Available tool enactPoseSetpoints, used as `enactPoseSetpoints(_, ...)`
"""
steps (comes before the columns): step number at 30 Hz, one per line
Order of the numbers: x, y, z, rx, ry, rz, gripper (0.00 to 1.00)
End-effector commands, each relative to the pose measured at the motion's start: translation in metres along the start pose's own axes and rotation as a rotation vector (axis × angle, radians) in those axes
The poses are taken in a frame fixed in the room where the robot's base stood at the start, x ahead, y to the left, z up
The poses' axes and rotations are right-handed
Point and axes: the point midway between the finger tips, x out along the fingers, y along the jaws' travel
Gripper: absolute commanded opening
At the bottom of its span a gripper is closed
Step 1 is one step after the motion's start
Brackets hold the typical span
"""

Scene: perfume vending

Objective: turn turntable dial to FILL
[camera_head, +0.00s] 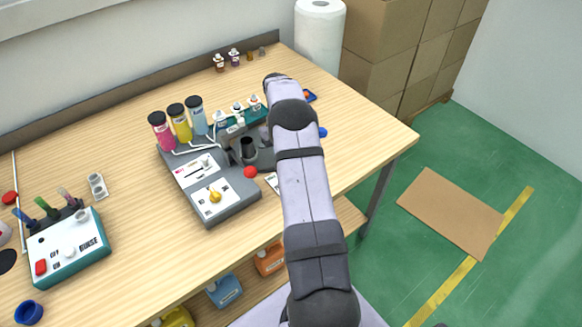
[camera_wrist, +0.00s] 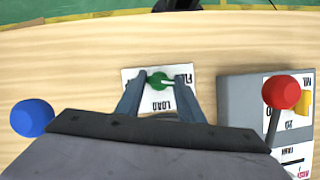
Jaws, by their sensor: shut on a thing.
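The green turntable dial (camera_wrist: 158,80) sits on a white label plate (camera_wrist: 130,73) in the wrist view. The plate reads LOAD on the side nearer my gripper and, partly covered, what looks like FILL at its right. A pale pointer mark on the dial points to the right, toward that word. My gripper (camera_wrist: 158,84) has one finger on each side of the dial and is shut on it. In the head view my arm hides the dial and gripper; only a sliver of the white plate (camera_head: 272,183) shows beside the arm.
A grey machine (camera_head: 236,206) with a yellow knob (camera_head: 215,196) stands left of the arm. Its red ball lever (camera_wrist: 281,91) is close to the right of my gripper. A blue ball (camera_wrist: 32,118) is at the left. Bare wooden table (camera_wrist: 60,75) surrounds the plate.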

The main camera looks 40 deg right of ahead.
Motion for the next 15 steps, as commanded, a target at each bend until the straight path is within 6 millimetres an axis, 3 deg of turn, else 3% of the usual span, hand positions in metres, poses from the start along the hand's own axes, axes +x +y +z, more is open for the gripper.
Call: enactPoseSetpoints(15, -0.0027, -0.0019, -0.0012, -0.215, 0.008, 0.092, 0.12)
